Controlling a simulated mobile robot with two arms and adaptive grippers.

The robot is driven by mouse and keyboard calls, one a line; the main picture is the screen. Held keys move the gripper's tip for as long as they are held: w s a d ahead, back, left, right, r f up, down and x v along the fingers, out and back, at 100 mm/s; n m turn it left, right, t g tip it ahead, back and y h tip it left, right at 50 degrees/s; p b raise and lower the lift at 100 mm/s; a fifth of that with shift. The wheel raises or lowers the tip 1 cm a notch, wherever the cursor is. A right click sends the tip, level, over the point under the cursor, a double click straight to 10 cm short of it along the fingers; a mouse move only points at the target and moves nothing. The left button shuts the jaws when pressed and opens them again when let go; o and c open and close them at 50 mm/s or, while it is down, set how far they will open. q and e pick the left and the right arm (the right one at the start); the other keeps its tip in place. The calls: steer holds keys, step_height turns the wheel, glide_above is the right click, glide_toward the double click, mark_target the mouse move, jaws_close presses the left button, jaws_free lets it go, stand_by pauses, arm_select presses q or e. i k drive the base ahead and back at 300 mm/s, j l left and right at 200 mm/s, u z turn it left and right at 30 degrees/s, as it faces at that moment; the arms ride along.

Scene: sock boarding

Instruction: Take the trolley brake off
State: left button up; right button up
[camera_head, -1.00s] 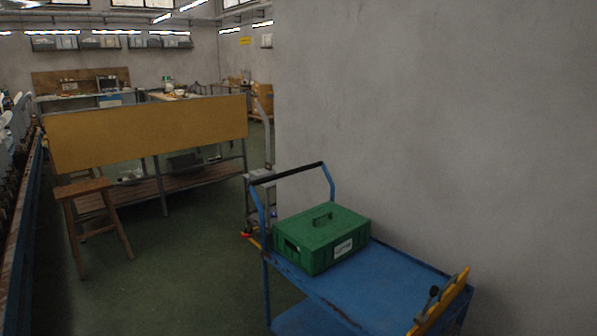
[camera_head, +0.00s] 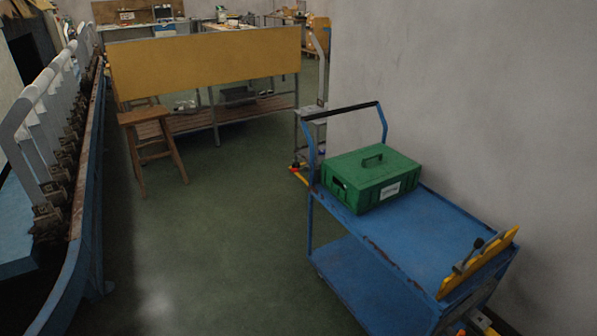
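A blue two-shelf trolley (camera_head: 447,223) stands at the right, close beside the grey wall. It has a blue push handle with a black grip bar (camera_head: 340,111) at its far end. At its near end is a yellow panel (camera_head: 480,262) with a dark, ball-ended lever (camera_head: 467,257), which looks like the brake lever; I cannot tell its setting. A green lidded box (camera_head: 372,178) with a white label sits on the top shelf. Neither of my grippers is in view.
A blue machine (camera_head: 81,225) with a row of pale arms runs along the left. A wooden stool (camera_head: 151,146) and a bench with a yellow-brown panel (camera_head: 205,62) stand farther back. The grey wall (camera_head: 455,100) bounds the right. Green floor (camera_head: 222,235) lies clear between machine and trolley.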

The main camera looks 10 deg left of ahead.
mark_target(307, 169)
steer(key=i+j+z, duration=0.15)
steer(key=i+j, duration=0.3)
steer(key=i+j+z, duration=0.1)
steer(key=i+j, duration=0.4)
steer(key=i+j+z, duration=0.15)
steer(key=i+j, duration=0.25)
steer(key=j, duration=0.2)
